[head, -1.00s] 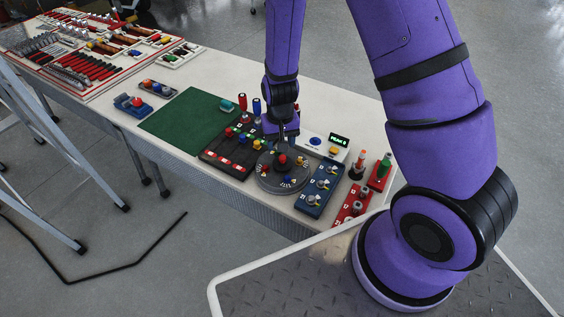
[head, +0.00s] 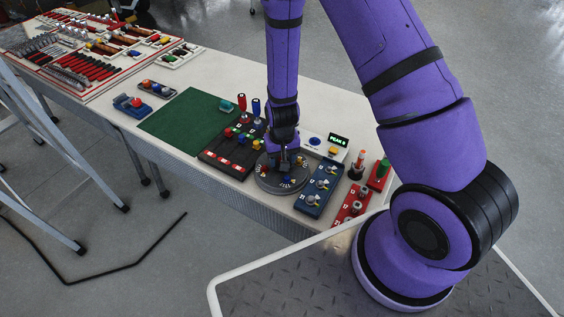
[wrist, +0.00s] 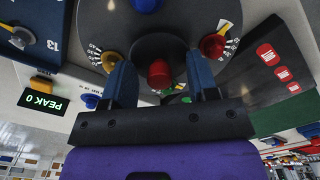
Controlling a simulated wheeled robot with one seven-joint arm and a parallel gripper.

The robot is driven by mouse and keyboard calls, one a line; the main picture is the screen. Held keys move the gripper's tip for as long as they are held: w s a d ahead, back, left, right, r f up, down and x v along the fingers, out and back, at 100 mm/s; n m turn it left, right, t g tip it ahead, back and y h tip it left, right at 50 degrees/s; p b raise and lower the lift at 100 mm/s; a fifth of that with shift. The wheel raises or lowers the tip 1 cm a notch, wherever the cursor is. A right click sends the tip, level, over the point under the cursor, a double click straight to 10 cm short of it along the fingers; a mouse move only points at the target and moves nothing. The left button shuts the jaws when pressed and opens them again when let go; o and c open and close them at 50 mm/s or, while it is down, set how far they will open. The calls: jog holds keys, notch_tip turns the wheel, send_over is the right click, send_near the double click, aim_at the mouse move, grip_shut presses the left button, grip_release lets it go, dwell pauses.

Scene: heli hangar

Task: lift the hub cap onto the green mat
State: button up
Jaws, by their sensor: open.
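The hub cap, a dark round cap with a red knob (wrist: 158,74), sits at the centre of a grey round dial plate (head: 270,187). In the head view my gripper hides most of it. The green mat (head: 185,122) lies flat and mostly bare to the left; a piece of it shows in the wrist view (wrist: 284,116). My gripper (head: 284,170) is low over the dial plate. In the wrist view my gripper (wrist: 160,64) is open, with a blue finger on each side of the red knob; I cannot tell whether they touch it.
A black panel with coloured knobs (head: 232,160) stands between plate and mat. A blue switch panel (head: 317,192), a red one (head: 354,207) and a white display box (head: 325,146) crowd the right side. Red and blue upright handles (head: 256,106) stand behind the black panel.

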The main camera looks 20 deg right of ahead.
grip_shut()
jog(key=shift+r, duration=0.1)
